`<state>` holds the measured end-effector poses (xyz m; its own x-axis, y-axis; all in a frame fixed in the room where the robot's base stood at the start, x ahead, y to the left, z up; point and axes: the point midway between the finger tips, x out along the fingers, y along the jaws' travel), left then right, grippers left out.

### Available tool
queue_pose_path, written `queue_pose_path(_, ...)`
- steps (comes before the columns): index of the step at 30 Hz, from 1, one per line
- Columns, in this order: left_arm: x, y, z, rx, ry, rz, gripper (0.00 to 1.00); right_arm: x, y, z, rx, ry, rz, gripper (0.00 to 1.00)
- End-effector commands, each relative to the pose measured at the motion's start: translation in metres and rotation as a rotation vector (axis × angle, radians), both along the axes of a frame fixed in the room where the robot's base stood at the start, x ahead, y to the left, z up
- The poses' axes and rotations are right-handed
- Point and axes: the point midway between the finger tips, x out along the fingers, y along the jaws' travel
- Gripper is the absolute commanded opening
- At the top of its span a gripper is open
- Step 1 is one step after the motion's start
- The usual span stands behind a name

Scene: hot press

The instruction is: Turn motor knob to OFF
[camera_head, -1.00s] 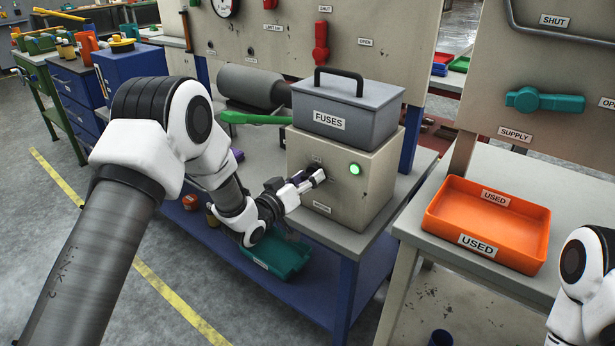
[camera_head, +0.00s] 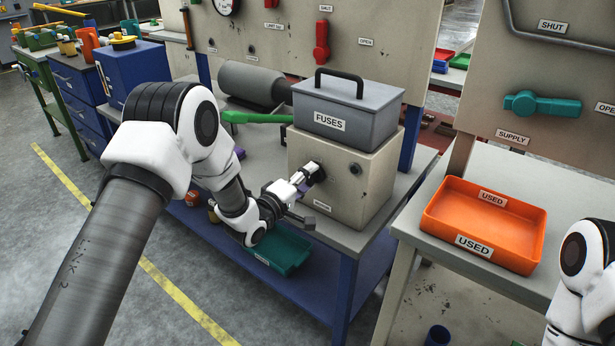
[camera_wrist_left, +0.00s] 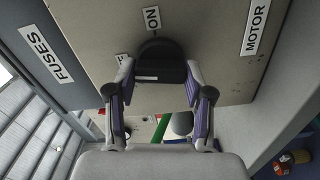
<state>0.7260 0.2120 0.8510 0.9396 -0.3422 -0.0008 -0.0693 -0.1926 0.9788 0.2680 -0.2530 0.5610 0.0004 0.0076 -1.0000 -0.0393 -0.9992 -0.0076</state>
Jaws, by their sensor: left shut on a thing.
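The motor knob (camera_wrist_left: 160,62) is black with a small white mark and sits on the face of the beige control box (camera_head: 365,205). In the left wrist view, my left gripper (camera_wrist_left: 160,76) has its two fingers on either side of the knob, shut on it. An ON label (camera_wrist_left: 152,17) is beside the knob, and another label (camera_wrist_left: 122,57) is partly hidden by a finger. A MOTOR label (camera_wrist_left: 256,28) is on the same face. In the head view my left gripper (camera_head: 313,173) hides the knob. The round lamp (camera_head: 355,167) on the box is dark. My right gripper is out of view.
A grey FUSES box (camera_head: 345,110) with a black handle sits on the control box. A green lever (camera_head: 255,117) is behind my left wrist. A teal tray (camera_head: 285,250) is on the lower shelf. An orange USED tray (camera_head: 440,225) stands on the right table.

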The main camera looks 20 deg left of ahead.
Motion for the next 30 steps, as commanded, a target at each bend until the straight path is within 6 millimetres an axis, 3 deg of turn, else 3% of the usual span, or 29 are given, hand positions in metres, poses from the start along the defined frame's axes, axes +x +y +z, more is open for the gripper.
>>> queue_pose_path(12, 0.0017, 0.0018, 0.0029, -0.188, 0.059, 0.004, 0.17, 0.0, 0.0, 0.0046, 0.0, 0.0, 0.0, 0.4)
queue_pose_path(28, 0.0018, 0.0019, 0.0026, -0.212, 0.067, 0.005, 0.17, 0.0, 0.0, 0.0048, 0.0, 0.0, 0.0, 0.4)
queue_pose_path(29, 0.0018, 0.0019, 0.0026, -0.212, 0.067, 0.005, 0.62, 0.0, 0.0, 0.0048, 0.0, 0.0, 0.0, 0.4)
queue_pose_path(30, 0.0017, 0.0019, 0.0024, -0.211, 0.067, 0.004, 0.77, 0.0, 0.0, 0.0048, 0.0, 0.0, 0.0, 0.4)
